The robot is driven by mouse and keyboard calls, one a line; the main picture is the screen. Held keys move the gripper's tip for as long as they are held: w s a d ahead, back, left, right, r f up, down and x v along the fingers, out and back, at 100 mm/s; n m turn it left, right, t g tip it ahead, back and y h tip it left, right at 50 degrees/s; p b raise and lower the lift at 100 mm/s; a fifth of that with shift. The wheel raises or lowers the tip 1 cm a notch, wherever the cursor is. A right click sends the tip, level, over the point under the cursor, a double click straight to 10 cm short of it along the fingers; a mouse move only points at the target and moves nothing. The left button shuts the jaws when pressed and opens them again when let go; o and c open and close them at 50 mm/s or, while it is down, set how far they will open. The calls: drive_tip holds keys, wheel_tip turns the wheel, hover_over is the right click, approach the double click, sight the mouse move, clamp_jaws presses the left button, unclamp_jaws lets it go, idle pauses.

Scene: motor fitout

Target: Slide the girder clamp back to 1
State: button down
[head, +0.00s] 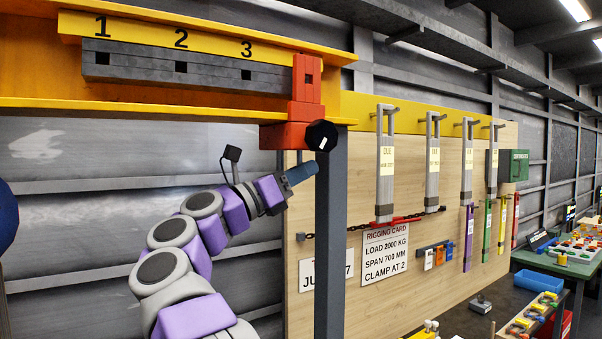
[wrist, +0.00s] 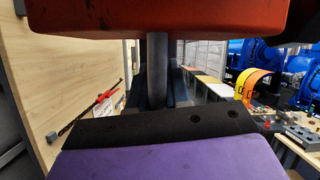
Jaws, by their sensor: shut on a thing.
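The girder clamp (head: 290,132) is orange-red and sits on the yellow girder (head: 210,105), at the right end of the numbered scale, just right of the 3. It has a black knob (head: 322,135) on its lower right. My gripper (head: 292,178) is directly below the clamp and shut on its lower part; the exact grip is hard to see. In the wrist view the clamp's red underside (wrist: 180,18) fills the top. A grey round bar (wrist: 156,70) stands between it and my dark gripper pad (wrist: 150,125).
A dark grey notched rail (head: 180,68) runs under the numbers 1, 2 and 3, left of the clamp. A dark post (head: 331,240) stands right of my gripper. Behind it is a wooden board (head: 420,190) with hanging slings and a rigging card (head: 385,253) reading "clamp at 2".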

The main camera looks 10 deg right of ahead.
drive_tip(key=shift+a+f+b, duration=0.2)
drive_tip(key=shift+a+b, duration=0.1)
drive_tip(key=shift+a, duration=0.2)
drive_tip(key=s+a, duration=0.4)
drive_tip(key=a, duration=0.7)
drive_tip(key=shift+a+r+b, duration=0.15)
drive_tip(key=shift+a+b, duration=0.2)
drive_tip(key=shift+b, duration=0.05)
drive_tip(key=shift+d, duration=0.15)
drive_tip(key=c, duration=1.4)
unclamp_jaws()
drive_tip(key=shift+w, duration=0.1)
drive_tip(key=shift+c, duration=0.2)
drive_tip(key=shift+o, duration=1.4)
drive_tip(key=shift+w, duration=0.3)
drive_tip(key=shift+s, duration=0.1)
drive_tip(key=shift+s, duration=0.1)
